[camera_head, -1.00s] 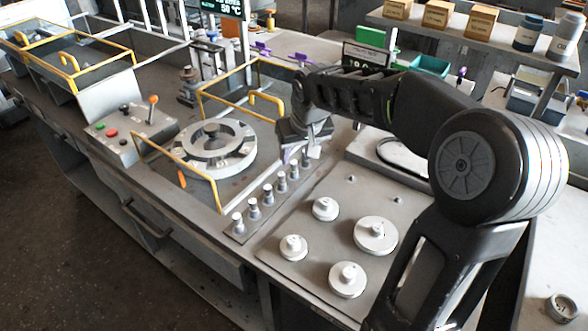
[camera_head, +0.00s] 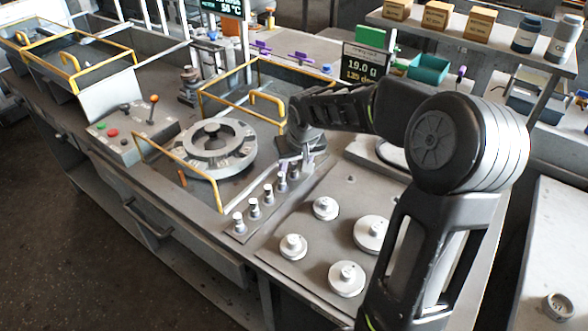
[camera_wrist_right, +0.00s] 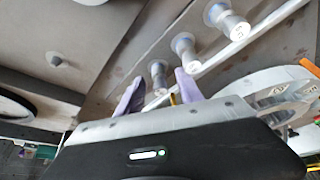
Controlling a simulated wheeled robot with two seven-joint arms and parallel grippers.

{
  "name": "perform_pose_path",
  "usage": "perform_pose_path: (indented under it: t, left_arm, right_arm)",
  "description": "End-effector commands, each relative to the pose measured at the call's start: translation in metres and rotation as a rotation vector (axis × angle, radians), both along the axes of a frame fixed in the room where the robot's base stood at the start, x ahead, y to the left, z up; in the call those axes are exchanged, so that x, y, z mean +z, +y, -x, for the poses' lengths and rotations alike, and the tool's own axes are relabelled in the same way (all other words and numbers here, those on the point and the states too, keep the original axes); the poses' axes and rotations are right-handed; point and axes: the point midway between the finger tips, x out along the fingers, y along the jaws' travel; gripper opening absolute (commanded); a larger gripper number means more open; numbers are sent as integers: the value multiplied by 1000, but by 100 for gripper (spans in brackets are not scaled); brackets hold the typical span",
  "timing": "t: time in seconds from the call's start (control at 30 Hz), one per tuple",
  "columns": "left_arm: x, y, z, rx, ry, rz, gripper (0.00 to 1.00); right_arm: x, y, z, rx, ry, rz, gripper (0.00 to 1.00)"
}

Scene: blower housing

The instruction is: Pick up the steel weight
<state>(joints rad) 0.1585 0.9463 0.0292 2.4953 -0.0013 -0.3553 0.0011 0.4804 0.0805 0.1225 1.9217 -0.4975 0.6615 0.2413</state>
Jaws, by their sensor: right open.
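A row of several small steel weights with knobbed tops stands in a narrow rack, one of them a weight (camera_head: 254,208) near the front end. In the right wrist view the same kind of weights (camera_wrist_right: 184,45) line up along a pale rail. My right gripper (camera_head: 294,166) is over the far end of this row, pointing down. In the right wrist view its two purple fingertips (camera_wrist_right: 160,90) are spread apart, with one weight (camera_wrist_right: 158,73) showing just beyond the gap between them. I see nothing held. My arm and hand hide the far end of the row. My left gripper is not in view.
Larger disc weights with knobs (camera_head: 346,278) sit on a grey plate right of the row. A slotted ring fixture (camera_head: 216,146) with yellow handrails (camera_head: 200,180) stands to the left. A display (camera_head: 364,70) and a green bin (camera_head: 428,69) are behind my arm.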

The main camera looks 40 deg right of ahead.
Motion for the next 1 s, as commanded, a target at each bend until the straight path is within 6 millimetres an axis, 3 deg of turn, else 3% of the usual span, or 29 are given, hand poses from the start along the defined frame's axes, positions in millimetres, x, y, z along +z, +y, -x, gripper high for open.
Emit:
perform_pose_path:
  t: [0.43, 0.9, 1.0]
  left_arm:
    - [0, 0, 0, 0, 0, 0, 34]
    - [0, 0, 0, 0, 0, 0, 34]
    - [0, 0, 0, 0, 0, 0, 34]
  right_arm:
    - [0, 0, 0, 0, 0, 0, 43]
    - [0, 0, 0, 0, 1, 0, 4]
    - [0, 0, 0, 0, 1, 0, 0]
